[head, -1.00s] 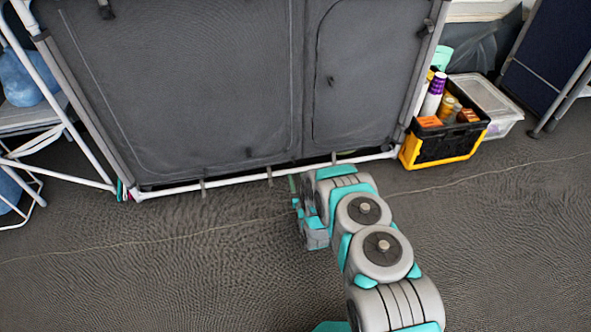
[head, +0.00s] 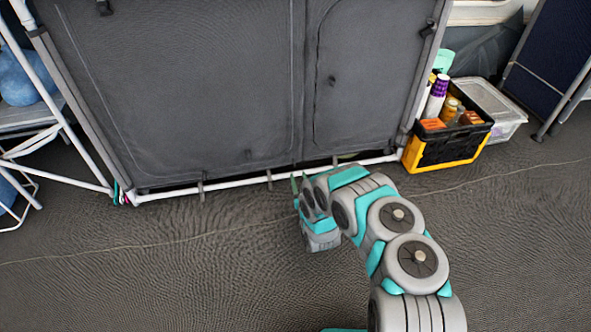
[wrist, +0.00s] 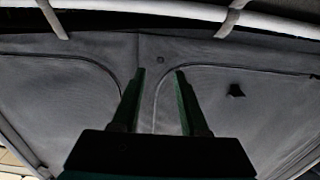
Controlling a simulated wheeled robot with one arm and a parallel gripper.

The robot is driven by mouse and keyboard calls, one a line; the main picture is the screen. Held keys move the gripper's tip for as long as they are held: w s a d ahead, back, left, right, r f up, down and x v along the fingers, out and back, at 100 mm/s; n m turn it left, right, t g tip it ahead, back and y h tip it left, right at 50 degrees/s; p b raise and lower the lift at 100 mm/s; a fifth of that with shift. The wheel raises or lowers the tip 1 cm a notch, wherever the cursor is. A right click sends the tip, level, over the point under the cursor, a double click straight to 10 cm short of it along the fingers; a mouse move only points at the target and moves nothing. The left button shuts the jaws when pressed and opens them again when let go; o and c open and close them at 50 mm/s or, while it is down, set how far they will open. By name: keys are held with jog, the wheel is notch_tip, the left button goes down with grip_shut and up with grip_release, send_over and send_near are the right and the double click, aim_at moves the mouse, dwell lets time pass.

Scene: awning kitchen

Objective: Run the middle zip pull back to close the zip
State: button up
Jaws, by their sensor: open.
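The grey fabric cupboard front (head: 200,90) has a left and a right panel with curved zip lines. A small dark zip pull (head: 332,80) hangs on the right panel in the head view. Another small dark pull (head: 249,153) shows low on the left panel. In the wrist view one dark pull (wrist: 236,91) stands out right of my fingers. I cannot tell for certain which pull is the middle one. My gripper (head: 300,183) is low in front of the cupboard, near the central strip. In the wrist view my gripper (wrist: 160,75) is open, with no pull between its fingers.
A white bottom rail (head: 230,182) with grey straps runs along the cupboard's foot. A black and yellow crate (head: 445,150) of bottles and a clear lidded box (head: 490,105) stand at right. A white-framed stand (head: 60,170) is at left. The floor in front is clear.

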aim_at(295, 166)
jog(key=b+x, duration=0.1)
jog(key=x, duration=0.4)
jog(key=shift+w+a, duration=0.1)
jog(key=shift+w, duration=0.3)
grip_shut()
dwell(1.1)
